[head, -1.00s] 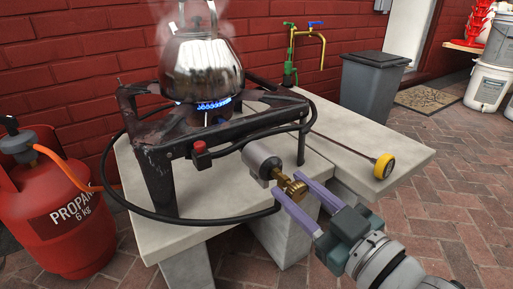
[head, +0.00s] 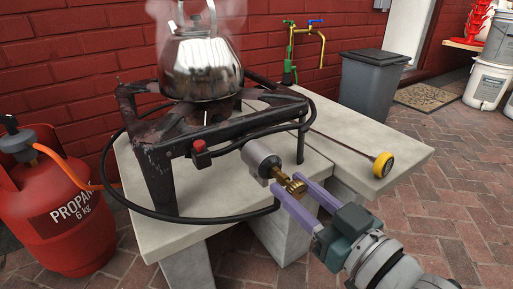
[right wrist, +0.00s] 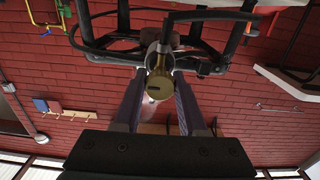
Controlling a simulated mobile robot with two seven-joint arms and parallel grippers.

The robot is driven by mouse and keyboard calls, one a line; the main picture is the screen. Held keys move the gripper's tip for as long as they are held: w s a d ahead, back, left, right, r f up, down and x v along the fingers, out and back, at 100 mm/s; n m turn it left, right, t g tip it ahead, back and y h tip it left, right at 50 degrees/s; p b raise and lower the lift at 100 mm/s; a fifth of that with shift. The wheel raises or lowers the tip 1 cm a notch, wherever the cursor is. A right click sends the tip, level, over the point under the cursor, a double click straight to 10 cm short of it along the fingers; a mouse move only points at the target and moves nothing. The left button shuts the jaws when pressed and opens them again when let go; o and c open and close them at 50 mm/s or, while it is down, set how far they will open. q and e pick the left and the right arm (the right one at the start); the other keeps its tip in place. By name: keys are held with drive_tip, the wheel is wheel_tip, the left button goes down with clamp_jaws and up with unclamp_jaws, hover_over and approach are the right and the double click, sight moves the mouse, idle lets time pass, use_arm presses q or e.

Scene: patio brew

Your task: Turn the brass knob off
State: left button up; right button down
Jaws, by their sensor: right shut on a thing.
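The brass knob (head: 296,187) sticks out from a grey cylindrical valve body (head: 262,158) at the front of the black burner stand (head: 225,137). In the right wrist view the knob (right wrist: 159,87) sits between my two purple fingers. My right gripper (head: 299,191) is shut on the knob, reaching in from the lower right. A shiny steel kettle (head: 200,70) stands on the burner with steam around it. No blue flame shows under the kettle. My left gripper is not in view.
A red propane cylinder (head: 70,215) with an orange hose stands at the left. A black hose (head: 130,195) loops around the stand. A yellow-ended probe (head: 383,165) lies on the concrete slab (head: 395,140). A grey bin (head: 370,85) stands behind.

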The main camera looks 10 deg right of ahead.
drive_tip(key=shift+c, duration=2.3)
unclamp_jaws()
drive_tip(key=p+v, duration=0.3)
drive_tip(key=v, duration=0.7)
drive_tip(key=shift+r, duration=0.1)
